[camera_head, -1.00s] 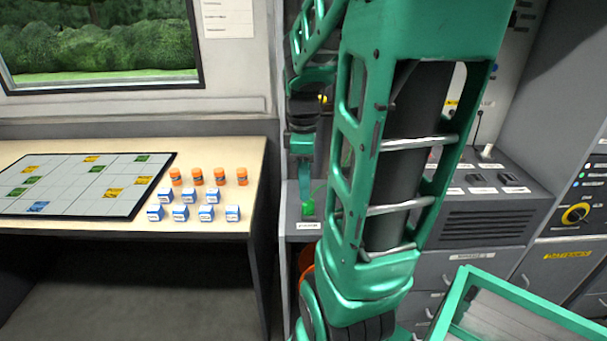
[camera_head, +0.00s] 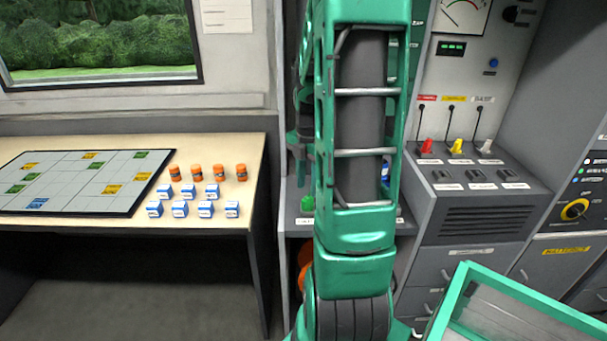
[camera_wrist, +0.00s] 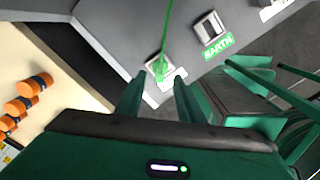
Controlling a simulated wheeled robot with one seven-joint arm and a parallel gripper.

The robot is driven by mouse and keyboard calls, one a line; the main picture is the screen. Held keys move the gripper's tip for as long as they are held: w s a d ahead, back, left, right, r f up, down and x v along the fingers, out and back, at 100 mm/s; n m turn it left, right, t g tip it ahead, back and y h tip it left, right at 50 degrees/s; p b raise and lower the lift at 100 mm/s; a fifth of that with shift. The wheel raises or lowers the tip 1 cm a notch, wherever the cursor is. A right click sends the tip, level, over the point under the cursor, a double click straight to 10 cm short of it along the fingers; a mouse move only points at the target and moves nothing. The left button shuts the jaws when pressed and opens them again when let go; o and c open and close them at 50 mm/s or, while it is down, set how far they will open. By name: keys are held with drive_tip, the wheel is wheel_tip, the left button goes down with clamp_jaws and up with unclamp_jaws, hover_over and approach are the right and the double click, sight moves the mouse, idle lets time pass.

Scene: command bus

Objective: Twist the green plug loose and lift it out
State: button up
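The green plug (camera_head: 308,203) shows on the low grey panel beside my arm in the head view. In the wrist view the green plug (camera_wrist: 159,68) is small, at a pale square plate, with a thin green cable running up from it. Whether it is fully seated I cannot tell. My gripper (camera_wrist: 157,88) is open, its two green fingers apart. The plug appears between and beyond the fingertips, not held. A green EARTH label (camera_wrist: 217,46) lies to its right, below a grey socket (camera_wrist: 208,27). My arm hides most of the gripper in the head view.
Red (camera_head: 427,146), yellow (camera_head: 457,146) and white (camera_head: 486,147) plugs with dark cables stand on a console at right. A table (camera_head: 215,226) at left holds orange jars, small boxes and a board (camera_head: 150,190). A green-rimmed case (camera_head: 455,296) is at lower right.

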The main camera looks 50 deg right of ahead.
sight(308, 197)
drive_tip(key=shift+f, duration=2.85)
clamp_jaws()
